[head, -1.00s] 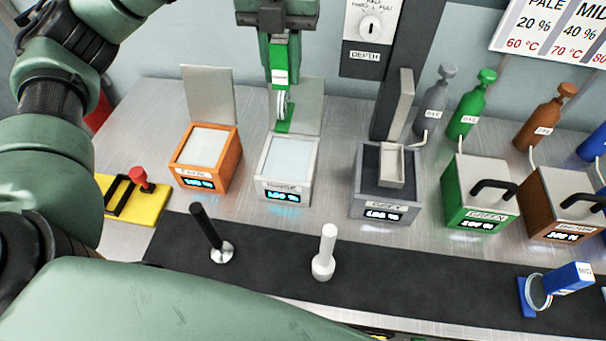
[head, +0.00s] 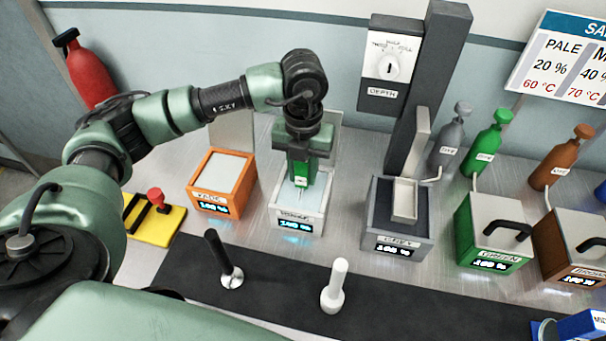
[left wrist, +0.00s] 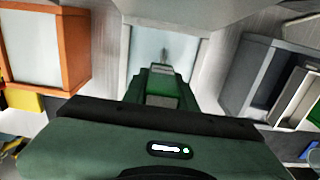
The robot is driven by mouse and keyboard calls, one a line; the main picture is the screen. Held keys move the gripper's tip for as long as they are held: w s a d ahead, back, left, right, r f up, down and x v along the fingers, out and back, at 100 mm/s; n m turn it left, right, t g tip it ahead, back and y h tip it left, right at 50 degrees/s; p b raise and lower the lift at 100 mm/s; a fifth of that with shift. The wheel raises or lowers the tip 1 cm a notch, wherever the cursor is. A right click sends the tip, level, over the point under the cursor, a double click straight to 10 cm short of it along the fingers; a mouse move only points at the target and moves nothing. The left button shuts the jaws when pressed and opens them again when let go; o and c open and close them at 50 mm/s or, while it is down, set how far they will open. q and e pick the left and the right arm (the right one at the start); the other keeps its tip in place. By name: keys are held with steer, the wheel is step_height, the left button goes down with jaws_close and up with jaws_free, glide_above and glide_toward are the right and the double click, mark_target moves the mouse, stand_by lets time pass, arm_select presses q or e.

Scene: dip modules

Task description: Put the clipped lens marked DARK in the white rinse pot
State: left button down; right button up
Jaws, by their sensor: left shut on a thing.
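My left gripper (head: 303,160) is shut on a green clip (head: 302,180), directly over the white rinse pot (head: 314,216). The clip points down at the pot's pale liquid, its lower end at or in the opening. I cannot tell how deep it sits. The lens itself is not clear, and the small white label on the clip is too small to read. The left wrist view shows the green clip (left wrist: 158,85) in front of the pot's pale opening (left wrist: 160,45). My right gripper is not in view.
An orange pot (head: 220,185) stands left of the rinse pot, a grey pot (head: 398,240) right, then green (head: 490,235) and brown pots. Black (head: 222,255) and white (head: 336,285) upright handles stand on the dark mat in front. A depth dial (head: 390,65) hangs behind.

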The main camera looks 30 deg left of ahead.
arm_select(q)
steer(key=shift+f, duration=0.9)
steer(key=shift+f, duration=0.35)
steer(key=c, duration=1.1)
jaws_free()
steer(key=shift+r, duration=0.1)
steer(key=shift+r, duration=0.1)
